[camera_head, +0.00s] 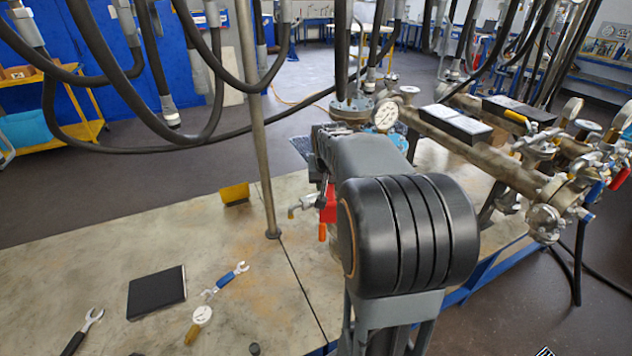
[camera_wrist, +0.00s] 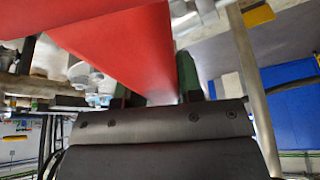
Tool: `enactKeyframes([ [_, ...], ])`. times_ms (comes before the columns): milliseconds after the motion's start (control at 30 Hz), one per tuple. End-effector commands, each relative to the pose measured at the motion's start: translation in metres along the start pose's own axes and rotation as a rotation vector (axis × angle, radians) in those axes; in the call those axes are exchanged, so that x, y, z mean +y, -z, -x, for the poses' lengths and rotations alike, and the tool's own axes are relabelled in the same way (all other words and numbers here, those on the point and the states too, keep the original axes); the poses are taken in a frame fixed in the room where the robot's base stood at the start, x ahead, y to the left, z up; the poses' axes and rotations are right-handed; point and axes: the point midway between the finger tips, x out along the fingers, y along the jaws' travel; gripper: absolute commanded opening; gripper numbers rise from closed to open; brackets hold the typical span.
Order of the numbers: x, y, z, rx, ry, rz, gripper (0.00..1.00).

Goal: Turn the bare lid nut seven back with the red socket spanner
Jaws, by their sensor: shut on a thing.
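The red socket spanner (camera_wrist: 120,45) fills the upper middle of the wrist view, close to the camera. My gripper (camera_wrist: 156,82) is shut on it, with a dark green finger on either side of the red body. In the head view my own arm hides my gripper and most of the area around it. A red patch (camera_head: 329,206) shows just left of my arm; I cannot tell whether it is the spanner. Bolts and metal fittings (camera_wrist: 82,72) show beside the spanner in the wrist view. The spanner's working end and lid nut seven cannot be made out.
A pressure gauge (camera_head: 386,114) and flanged pipework stand behind and right of my arm. A metal pole (camera_head: 255,120) rises from the bench and hoses hang overhead. A blue-handled spanner (camera_head: 226,281), black pad (camera_head: 157,292) and yellow block (camera_head: 234,193) lie on the left bench (camera_head: 90,270).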

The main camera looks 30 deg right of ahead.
Motion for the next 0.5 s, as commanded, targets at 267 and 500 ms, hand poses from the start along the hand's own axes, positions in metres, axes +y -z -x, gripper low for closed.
enactKeyframes([
  [267,0.026,0.004,-0.001,0.003,0.079,0.189,0.06],
  [500,0.026,0.006,0.004,0.003,0.086,0.209,0.06],
])
